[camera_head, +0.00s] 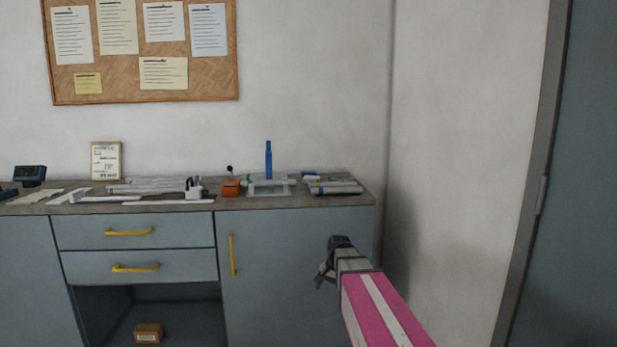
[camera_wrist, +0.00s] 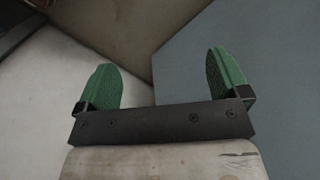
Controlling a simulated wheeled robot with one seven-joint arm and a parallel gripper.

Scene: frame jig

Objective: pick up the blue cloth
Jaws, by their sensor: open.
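I cannot make out a blue cloth for certain in either view. A small blue item (camera_head: 310,174) lies at the back right of the workbench, too small to identify. My gripper (camera_head: 325,274) is in front of the right cabinet door, below the bench top and apart from the things on it. In the wrist view my gripper (camera_wrist: 161,64) shows two green fingers spread apart, with nothing between them.
A small box (camera_head: 148,333) sits in the open bay. A wall stands close on the right.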

